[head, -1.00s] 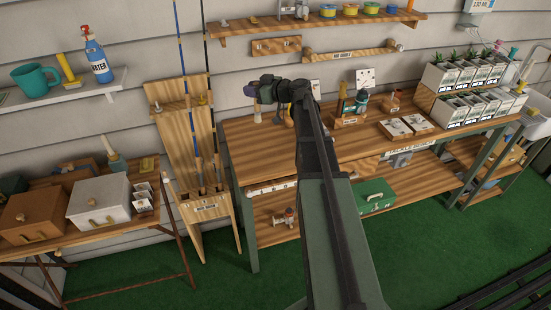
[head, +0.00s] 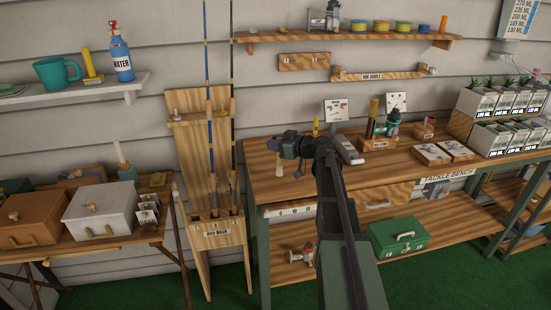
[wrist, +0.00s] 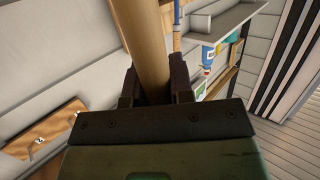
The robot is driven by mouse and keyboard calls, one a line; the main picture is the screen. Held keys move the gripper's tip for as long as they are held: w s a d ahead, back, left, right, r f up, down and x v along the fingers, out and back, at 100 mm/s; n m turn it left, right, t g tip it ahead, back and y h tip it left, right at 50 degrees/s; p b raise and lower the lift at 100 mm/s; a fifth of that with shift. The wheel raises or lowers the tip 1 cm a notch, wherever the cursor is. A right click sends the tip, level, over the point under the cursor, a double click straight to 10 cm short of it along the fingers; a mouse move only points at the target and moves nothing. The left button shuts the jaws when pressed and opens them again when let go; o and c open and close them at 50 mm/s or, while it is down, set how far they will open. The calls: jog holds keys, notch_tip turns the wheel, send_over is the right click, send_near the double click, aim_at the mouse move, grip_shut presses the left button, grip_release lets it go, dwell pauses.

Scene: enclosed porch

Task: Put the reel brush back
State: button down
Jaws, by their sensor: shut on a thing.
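My gripper (head: 275,145) is above the left end of the tackle bench (head: 262,184). In the wrist view my gripper (wrist: 152,88) is shut on a round tan wooden handle (wrist: 146,38), which I take to be the reel brush. The handle runs up out of the wrist picture, and no bristles show there. In the head view a small pale piece (head: 279,166) shows just below my gripper; I cannot tell whether it is part of the brush. A wooden tool block (head: 380,143) with upright tools stands on the bench, right of my arm.
A rod rack (head: 190,160) with upright rods stands left of the bench. A shelf (head: 340,35) with jars and a rod cradle (head: 385,73) are on the wall above. Cards and planter boxes (head: 490,100) fill the bench's right side. A green tackle box (head: 397,237) sits on the lower shelf.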

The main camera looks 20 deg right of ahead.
notch_tip(320, 180, down, 3)
jog(key=shift+r+b, duration=0.2)
jog(key=shift+b, duration=0.25)
jog(key=c, duration=1)
grip_release()
jog(key=p+v, duration=0.3)
jog(key=v, duration=0.9)
jog(key=s+a+f+m+g, duration=0.1)
jog(key=s+a+f+g, duration=0.15)
jog(key=a, duration=0.45)
jog(key=s+a+f+g+h, duration=0.1)
jog(key=s+a+f+g, duration=0.1)
jog(key=a+f+g, duration=0.3)
jog(key=s+a+f+m+g, duration=0.1)
jog(key=s+a+f, duration=0.15)
jog(key=a, duration=0.55)
jog(key=s+a+f+m+g+h, duration=0.2)
jog(key=s+a+h, duration=0.1)
jog(key=s, duration=0.3)
jog(key=s+a+f+m+g+h, duration=0.1)
jog(key=s+a+m+g+h, duration=0.1)
jog(key=s+a+h, duration=0.1)
jog(key=s+h, duration=0.1)
jog(key=s, duration=0.1)
jog(key=shift+s+a+f+m+g+h, duration=0.3)
jog(key=shift+s+a+f+g, duration=0.05)
jog(key=shift+s, duration=0.05)
